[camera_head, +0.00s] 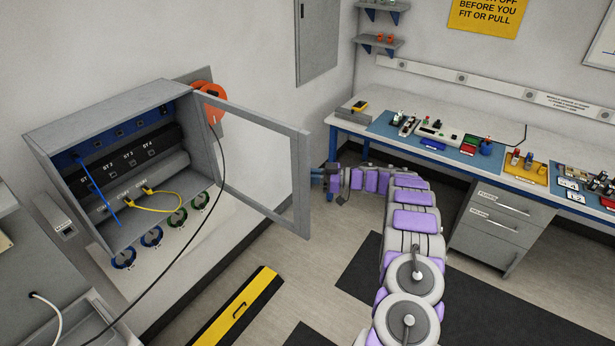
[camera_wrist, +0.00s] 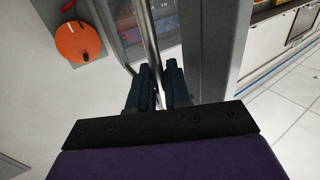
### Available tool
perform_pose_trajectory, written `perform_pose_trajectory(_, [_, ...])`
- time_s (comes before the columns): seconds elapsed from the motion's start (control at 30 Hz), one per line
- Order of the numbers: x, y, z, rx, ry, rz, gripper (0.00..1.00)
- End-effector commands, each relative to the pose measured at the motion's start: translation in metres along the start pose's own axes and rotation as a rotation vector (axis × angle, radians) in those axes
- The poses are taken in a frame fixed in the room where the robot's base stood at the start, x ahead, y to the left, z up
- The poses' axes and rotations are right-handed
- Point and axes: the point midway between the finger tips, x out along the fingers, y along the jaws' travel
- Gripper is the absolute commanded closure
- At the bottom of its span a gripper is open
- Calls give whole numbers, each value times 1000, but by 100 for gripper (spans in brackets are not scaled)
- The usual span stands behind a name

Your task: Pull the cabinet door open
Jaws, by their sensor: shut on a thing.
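The grey wall cabinet (camera_head: 58,130) is at the left in the head view. Its framed door (camera_head: 298,150), with a clear pane, stands swung open toward the right. My gripper (camera_head: 331,180) is at the door's free edge, partly hidden beside the frame. In the wrist view, the dark fingers of my gripper (camera_wrist: 162,75) are at the grey door frame (camera_wrist: 215,60) and a bar-like handle (camera_wrist: 146,45). The fingers are close together on the handle; the exact contact is partly hidden.
An orange disc (camera_head: 209,103) with a black cable hangs by the hinge side. A workbench (camera_head: 340,122) with tools and drawers (camera_head: 503,210) stands right. A yellow-black floor plate (camera_head: 237,308) lies below the cabinet. Open floor lies below the door.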

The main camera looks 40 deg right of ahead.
Motion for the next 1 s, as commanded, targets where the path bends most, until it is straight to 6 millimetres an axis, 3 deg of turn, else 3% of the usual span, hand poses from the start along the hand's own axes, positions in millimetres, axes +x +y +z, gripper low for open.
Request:
perform_pose_trajectory(0.27, [1, -1, 1, 2, -1, -1, 100])
perform_pose_trajectory(0.3, [1, -1, 1, 1, -1, -1, 81])
perform_pose_trajectory(0.43, [0, 0, 1, 1, 0, -1, 70])
perform_pose_trajectory(0.77, [-8, 1, 1, 0, 3, 1, 70])
perform_pose_trajectory(1.0, [-48, 2, 1, -2, 3, 1, 70])
